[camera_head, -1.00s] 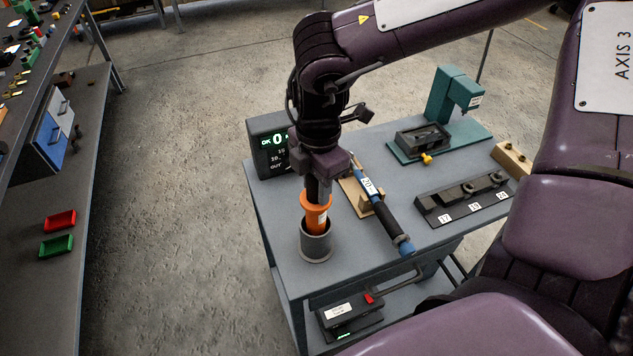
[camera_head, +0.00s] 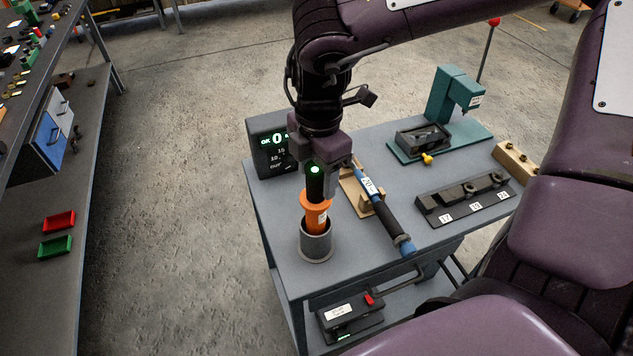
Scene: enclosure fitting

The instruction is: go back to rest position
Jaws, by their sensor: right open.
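My right gripper (camera_head: 318,178) points down over the grey cart, around the dark upper end of an orange-collared tool (camera_head: 315,215). Its jaws are open, and the fingers are partly hidden by the wrist and the tool. The tool stands upright in a grey cylindrical holder (camera_head: 316,246) near the cart's front left corner. A small green light shows at the gripper. My left gripper is not in view.
A blue-black torque wrench (camera_head: 389,222) lies on a wooden cradle just right of the tool. A display (camera_head: 268,148) stands behind left. A teal press (camera_head: 446,100) and a black socket rack (camera_head: 436,212) are right. A shelf bench (camera_head: 84,190) stands left.

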